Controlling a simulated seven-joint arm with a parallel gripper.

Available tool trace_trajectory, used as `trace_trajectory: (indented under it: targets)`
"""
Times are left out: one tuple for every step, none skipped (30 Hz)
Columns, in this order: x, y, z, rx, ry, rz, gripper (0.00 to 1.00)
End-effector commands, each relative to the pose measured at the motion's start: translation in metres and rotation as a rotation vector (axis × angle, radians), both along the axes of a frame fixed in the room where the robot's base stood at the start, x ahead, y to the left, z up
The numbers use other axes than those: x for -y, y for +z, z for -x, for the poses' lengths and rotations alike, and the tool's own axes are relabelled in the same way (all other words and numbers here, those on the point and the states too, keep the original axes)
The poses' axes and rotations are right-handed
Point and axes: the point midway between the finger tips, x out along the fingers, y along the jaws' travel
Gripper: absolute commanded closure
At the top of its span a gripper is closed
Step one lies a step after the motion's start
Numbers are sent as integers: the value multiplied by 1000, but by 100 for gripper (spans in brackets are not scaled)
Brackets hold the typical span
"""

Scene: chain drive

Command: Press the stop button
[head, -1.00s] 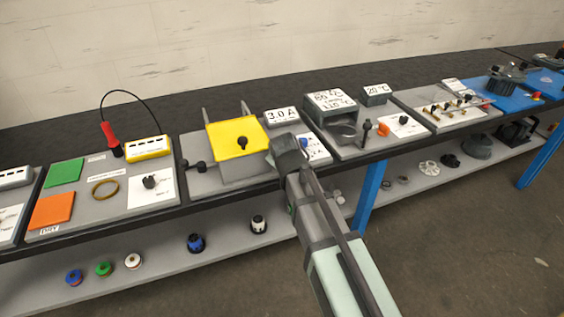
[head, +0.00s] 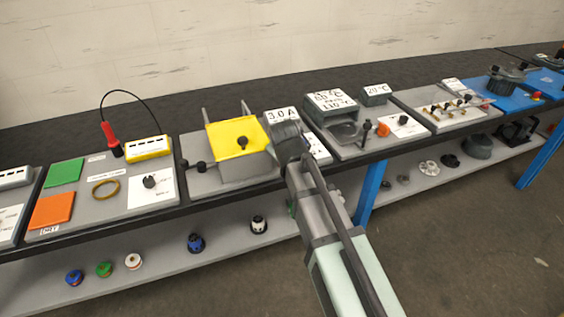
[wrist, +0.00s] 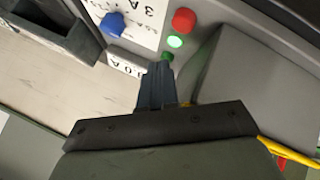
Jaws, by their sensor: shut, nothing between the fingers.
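In the wrist view a red button (wrist: 183,20), the likely stop button, stands on a light panel. Below it are a lit green lamp (wrist: 175,41) and a green button (wrist: 167,56). My gripper (wrist: 165,70) is shut and empty. Its tips overlap the lower edge of the green button in the picture, short of the red one; I cannot tell whether they touch anything. In the head view my gripper's dark hand (head: 290,142) is over the front of the 3.0 A unit (head: 282,115) and hides its buttons.
A blue knob (wrist: 113,24) sits on the same panel beside the buttons. In the head view a yellow-topped box (head: 235,135) stands close on the left and a grey temperature unit (head: 331,103) on the right. The bench carries other stations either side.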

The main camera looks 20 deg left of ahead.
Motion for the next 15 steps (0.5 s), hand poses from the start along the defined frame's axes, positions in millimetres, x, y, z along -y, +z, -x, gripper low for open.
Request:
trace_trajectory:
  targets:
    - [0, 5, 0, 0, 1, -1, 100]
    - [0, 7, 0, 1, 0, -1, 100]
    - [0, 11, 0, 1, 0, -1, 100]
    - [0, 13, 0, 2, 1, -1, 100]
    - [0, 15, 0, 2, 1, -1, 100]
    - [0, 18, 0, 1, 0, -1, 100]
    - [0, 19, 0, 0, 1, -1, 100]
    - [0, 20, 0, 0, 1, -1, 100]
    - [0, 21, 0, 0, 0, 0, 100]
    - [0, 21, 0, 0, 0, 0, 100]
    - [0, 21, 0, 0, 0, 0, 100]
    - [0, 21, 0, 0, 0, 0, 100]
    - [0, 21, 0, 0, 0, 0, 100]
    - [0, 21, 0, 0, 0, 0, 100]
    - [0, 21, 0, 0, 0, 0, 100]
